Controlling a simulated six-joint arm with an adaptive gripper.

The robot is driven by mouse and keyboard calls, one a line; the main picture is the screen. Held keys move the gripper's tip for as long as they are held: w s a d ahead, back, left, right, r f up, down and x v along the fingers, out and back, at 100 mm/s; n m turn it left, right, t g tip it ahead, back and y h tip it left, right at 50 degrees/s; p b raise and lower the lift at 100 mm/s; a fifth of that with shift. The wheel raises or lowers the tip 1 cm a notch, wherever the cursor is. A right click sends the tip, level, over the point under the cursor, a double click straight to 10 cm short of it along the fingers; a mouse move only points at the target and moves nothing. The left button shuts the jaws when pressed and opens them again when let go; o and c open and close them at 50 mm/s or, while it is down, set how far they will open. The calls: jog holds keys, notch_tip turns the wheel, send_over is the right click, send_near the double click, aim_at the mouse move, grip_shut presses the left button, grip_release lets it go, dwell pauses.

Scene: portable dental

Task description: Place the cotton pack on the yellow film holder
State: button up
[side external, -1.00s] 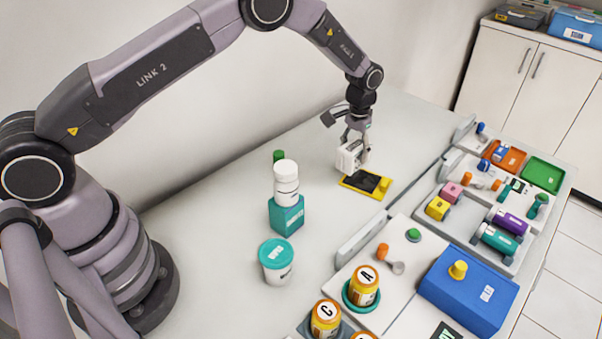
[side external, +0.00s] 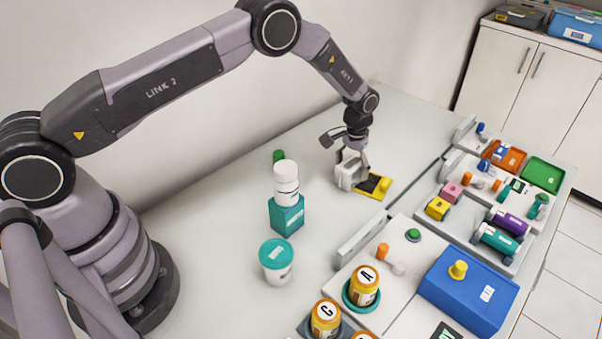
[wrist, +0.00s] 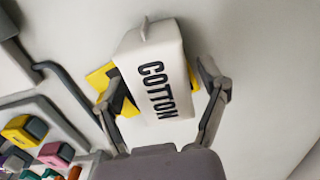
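The white cotton pack (side external: 349,173), marked COTTON in the wrist view (wrist: 157,80), is at the left part of the yellow film holder and covers some of it. The film holder (side external: 383,189) lies flat on the table, with its yellow knob and part of its dark middle showing. Its yellow edge also shows left of the pack in the wrist view (wrist: 98,79). I cannot tell whether the pack's underside touches the holder.
A white bottle (side external: 286,180) stands on a teal box (side external: 286,215), with a teal-lidded tub (side external: 276,262) nearer. Trays of small items (side external: 468,225) and a blue box (side external: 468,288) line the right side. The table behind the pack is clear.

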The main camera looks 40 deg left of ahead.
jog(key=shift+r, duration=0.1)
notch_tip(320, 180, up, 11)
jog(key=shift+r, duration=0.15)
notch_tip(320, 180, up, 6)
send_over(352, 163)
jog(key=s+a, duration=0.1)
jog(key=s+a+r+t, duration=0.1)
jog(key=s+a+r, duration=0.1)
jog(key=s+r, duration=0.35)
jog(key=s+a+r+t, duration=0.1)
jog(key=s+a+r, duration=0.15)
jog(key=r, duration=0.65)
jog(key=s+a+r+t, duration=0.25)
jog(key=s+r, duration=0.55)
jog(key=s, duration=0.5)
jog(key=s+a+f, duration=0.1)
jog(key=s, duration=0.8)
jog(key=s+a+f+t, duration=0.1)
jog(key=s, duration=0.7)
jog(key=shift+s+a, duration=0.25)
jog(key=shift+s, duration=0.1)
